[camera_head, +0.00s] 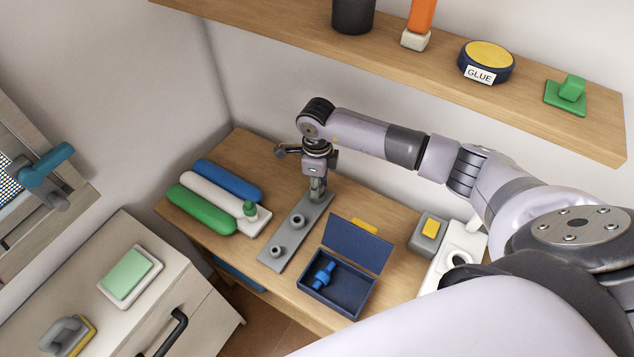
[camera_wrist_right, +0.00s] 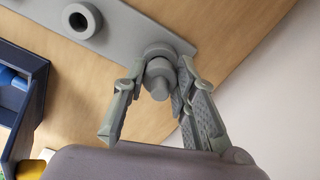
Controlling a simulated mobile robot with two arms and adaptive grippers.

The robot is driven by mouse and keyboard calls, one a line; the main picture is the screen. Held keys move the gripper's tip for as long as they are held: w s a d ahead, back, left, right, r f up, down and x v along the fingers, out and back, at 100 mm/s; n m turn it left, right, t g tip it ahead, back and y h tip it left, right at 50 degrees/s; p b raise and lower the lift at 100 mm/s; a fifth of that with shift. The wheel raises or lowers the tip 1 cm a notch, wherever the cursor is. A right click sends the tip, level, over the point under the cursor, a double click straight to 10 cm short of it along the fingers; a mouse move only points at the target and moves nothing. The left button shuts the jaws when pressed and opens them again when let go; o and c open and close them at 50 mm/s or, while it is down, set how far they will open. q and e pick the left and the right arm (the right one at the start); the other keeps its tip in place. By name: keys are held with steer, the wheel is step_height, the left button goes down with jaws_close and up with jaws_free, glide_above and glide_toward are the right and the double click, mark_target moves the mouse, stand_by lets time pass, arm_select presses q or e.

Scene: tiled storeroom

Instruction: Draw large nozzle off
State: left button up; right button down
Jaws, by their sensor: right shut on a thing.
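A long grey plate (camera_head: 288,240) lies on the wooden workbench with two round hollow grey pieces (camera_head: 297,222) standing on its nearer part. My right gripper (camera_head: 318,188) points down at the plate's far end. It is shut on a grey stepped nozzle (camera_wrist_right: 158,80), which shows between the fingers in the right wrist view. The nozzle stands on or just over a round grey collar at the plate's end; I cannot tell whether it is clear of the plate. The fingers hide its sides. My left gripper is not in view.
An open dark blue box (camera_head: 333,293) holds a blue fitting (camera_head: 323,275) right of the plate. Green, white and blue rolls (camera_head: 222,190) lie to the left. A grey block (camera_head: 428,233) stands at the right. A shelf (camera_head: 560,112) overhangs behind my arm.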

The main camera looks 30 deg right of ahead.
steer(key=shift+r+p, duration=1.45)
steer(key=shift+r, duration=0.95)
